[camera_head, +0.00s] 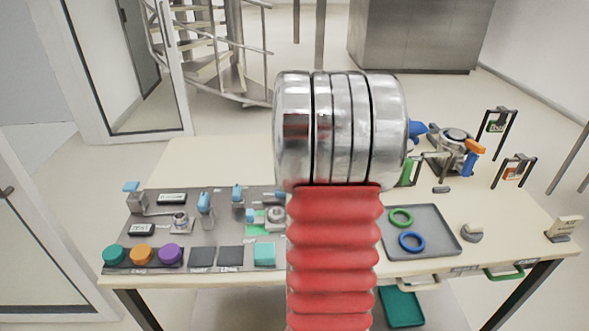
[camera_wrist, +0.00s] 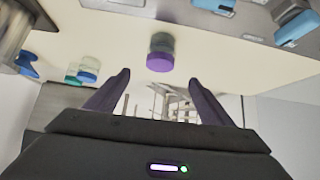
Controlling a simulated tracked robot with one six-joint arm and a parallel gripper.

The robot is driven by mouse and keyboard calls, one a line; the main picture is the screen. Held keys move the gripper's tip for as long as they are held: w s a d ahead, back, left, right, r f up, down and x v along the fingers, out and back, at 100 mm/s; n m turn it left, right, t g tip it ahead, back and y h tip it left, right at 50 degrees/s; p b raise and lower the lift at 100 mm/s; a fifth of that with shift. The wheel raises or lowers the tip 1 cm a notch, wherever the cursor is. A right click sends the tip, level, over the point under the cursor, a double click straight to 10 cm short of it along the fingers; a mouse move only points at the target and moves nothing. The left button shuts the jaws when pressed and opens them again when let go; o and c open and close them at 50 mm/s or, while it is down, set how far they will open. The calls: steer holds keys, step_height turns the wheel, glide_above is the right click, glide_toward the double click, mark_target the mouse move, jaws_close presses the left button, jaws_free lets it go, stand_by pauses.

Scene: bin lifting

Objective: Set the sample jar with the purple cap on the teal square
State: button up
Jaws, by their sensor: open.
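The sample jar with the purple cap (camera_wrist: 159,55) shows in the wrist view, which looks upside down. It stands on the pale table beyond my fingertips, roughly midway between them and apart from both. My gripper (camera_wrist: 155,80) is open and empty. In the head view my arm covers the middle of the table, and I see neither the jar nor the gripper there. The teal square (camera_head: 264,253) lies at the front right of the grey panel, beside two dark squares, with nothing seen on it.
Jars with a blue cap (camera_wrist: 87,74) and a green one stand to the left in the wrist view. Teal, orange and purple discs (camera_head: 170,253) line the panel front. A grey tray (camera_head: 440,247) with two rings lies right of my arm. The table's back left is clear.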

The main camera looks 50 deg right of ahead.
steer(key=shift+f, duration=0.1)
steer(key=x, duration=0.8)
steer(key=shift+d, duration=0.2)
steer(key=shift+w+f, duration=0.1)
steer(key=shift+w, duration=0.05)
steer(key=shift+x, duration=2.6)
steer(key=shift+c, duration=0.4)
steer(key=c, duration=1.8)
steer(key=shift+w+r, duration=0.1)
steer(key=shift+r, duration=0.15)
